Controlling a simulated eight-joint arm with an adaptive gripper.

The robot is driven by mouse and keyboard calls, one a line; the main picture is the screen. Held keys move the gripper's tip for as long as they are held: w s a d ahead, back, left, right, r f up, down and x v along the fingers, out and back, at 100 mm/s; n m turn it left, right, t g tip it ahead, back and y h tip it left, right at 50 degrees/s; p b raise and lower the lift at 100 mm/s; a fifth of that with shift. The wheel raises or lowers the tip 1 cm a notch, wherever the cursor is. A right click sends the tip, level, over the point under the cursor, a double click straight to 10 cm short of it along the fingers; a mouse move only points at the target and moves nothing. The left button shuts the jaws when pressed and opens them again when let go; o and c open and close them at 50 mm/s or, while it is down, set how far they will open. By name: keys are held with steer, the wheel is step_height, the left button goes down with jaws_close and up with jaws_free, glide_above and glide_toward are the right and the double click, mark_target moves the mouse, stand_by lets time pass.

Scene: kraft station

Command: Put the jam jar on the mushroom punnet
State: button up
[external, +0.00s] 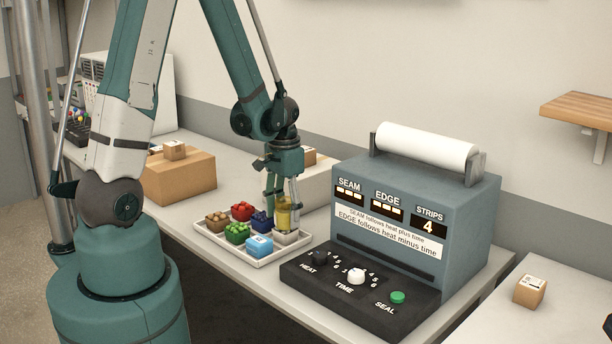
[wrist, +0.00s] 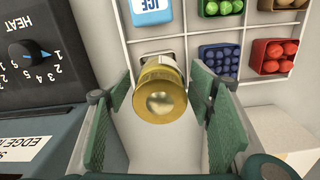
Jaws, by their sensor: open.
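The jam jar (external: 284,218) is yellow with a gold lid (wrist: 160,92). It stands upright over the pale punnet (external: 288,238) at the right corner of the white tray (external: 213,244), and appears to rest on it. The jar hides most of that punnet, so I cannot tell its contents. Another punnet (external: 217,222) holds brown round items at the tray's left corner. My gripper (external: 281,204) points down around the jar. In the wrist view its fingers (wrist: 160,88) are open, one on each side of the jar, with gaps visible.
The tray also holds red (external: 242,210), green (external: 237,232) and dark blue (external: 262,220) punnets and a blue ice pack (external: 259,246). The sealing machine (external: 415,220) stands close on the right. A cardboard box (external: 178,177) sits behind left.

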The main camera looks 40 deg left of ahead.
steer(key=shift+r, duration=0.2)
steer(key=shift+r, duration=5.9)
steer(key=shift+r, duration=0.1)
steer(key=shift+s+d+r, duration=0.15)
steer(key=shift+r, duration=0.3)
steer(key=shift+s+d+r, duration=0.1)
steer(key=shift+s+r, duration=0.05)
steer(key=shift+r, duration=0.25)
steer(key=s+d+r+n+t, duration=0.1)
steer(key=s+d+r+t, duration=0.2)
steer(key=s+r, duration=0.2)
steer(key=s+d+r+t, duration=0.3)
steer(key=s+r, duration=0.3)
steer(key=r, duration=0.4)
steer(key=shift+s+r+n+t, duration=0.3)
steer(key=shift+n+t, duration=0.1)
steer(key=shift+t, duration=0.2)
